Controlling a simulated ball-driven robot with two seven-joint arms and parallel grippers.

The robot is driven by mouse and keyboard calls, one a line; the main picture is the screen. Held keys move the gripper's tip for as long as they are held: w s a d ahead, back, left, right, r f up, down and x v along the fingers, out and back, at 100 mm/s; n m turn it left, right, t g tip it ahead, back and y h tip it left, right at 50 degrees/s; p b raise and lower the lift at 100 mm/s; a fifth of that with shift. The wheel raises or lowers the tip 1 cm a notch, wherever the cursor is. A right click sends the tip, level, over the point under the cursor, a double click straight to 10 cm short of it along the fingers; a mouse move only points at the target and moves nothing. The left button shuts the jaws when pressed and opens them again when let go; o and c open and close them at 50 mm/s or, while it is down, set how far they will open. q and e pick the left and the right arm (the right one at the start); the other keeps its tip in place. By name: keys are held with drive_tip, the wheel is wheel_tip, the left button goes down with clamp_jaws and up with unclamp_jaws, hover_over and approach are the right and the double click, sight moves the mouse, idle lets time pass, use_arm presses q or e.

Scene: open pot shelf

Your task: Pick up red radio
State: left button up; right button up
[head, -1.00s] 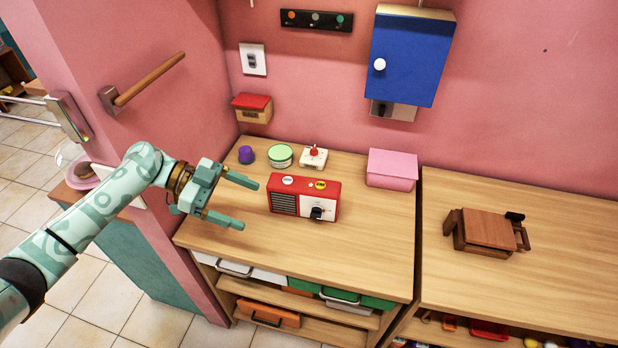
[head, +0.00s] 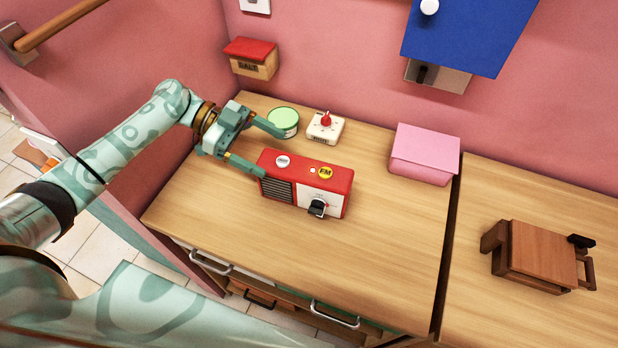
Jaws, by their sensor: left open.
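The red radio (head: 305,184) stands upright on the wooden counter. It has a white front panel, a dark speaker grille, a black knob and round badges on top. My left gripper (head: 275,153) is open and empty, with its fingers pointing right toward the radio's left end. The nearer finger's tip is at the radio's upper left corner; I cannot tell whether it touches. The farther finger reaches behind the radio's left end, near the green-lidded tin. My right gripper is not in view.
A green-lidded tin (head: 283,122) and a white timer with a red knob (head: 325,127) stand behind the radio. A pink box (head: 424,154) is to the right. A wooden item (head: 541,255) lies on the right counter (head: 500,195). The counter (head: 380,240) in front of the radio is clear.

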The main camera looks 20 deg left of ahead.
sight(303, 167)
use_arm(q)
drive_tip(key=shift+w+d+f, duration=0.2)
drive_tip(key=shift+f, duration=0.2)
drive_tip(key=x, duration=0.4)
drive_tip(key=r+x, duration=0.1)
drive_tip(key=x, duration=0.1)
drive_tip(key=shift+s+d+f+p, duration=0.1)
drive_tip(key=shift+d+p, duration=0.1)
drive_tip(key=shift+p, duration=0.1)
drive_tip(key=shift+d+f, duration=0.25)
drive_tip(key=shift+d, duration=0.2)
clamp_jaws()
